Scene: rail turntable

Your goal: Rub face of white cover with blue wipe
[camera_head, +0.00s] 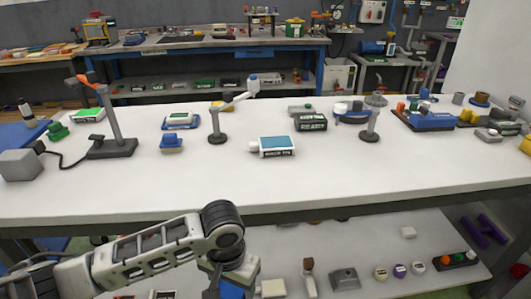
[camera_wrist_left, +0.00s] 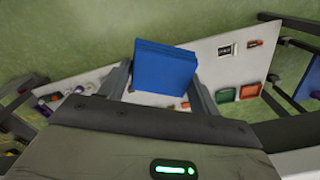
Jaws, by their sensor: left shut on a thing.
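My left gripper (camera_head: 228,278) hangs at the bottom of the head view, in front of the table's front edge and below the top. In the left wrist view its two fingers are shut on a blue block-like wipe (camera_wrist_left: 165,66). A little of the wipe's blue shows in the head view (camera_head: 230,291). I cannot tell for sure which thing is the white cover; a white piece (camera_head: 253,80) sits at the end of a jointed stand, apart from the gripper. My right gripper is not in view.
The white table (camera_head: 150,180) has a clear front strip. Behind it stand a grey post stand (camera_head: 110,145), a box with a teal top (camera_head: 277,145), a dark box (camera_head: 311,122) and a blue tray (camera_head: 425,120). A lower shelf (camera_head: 390,245) holds small items.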

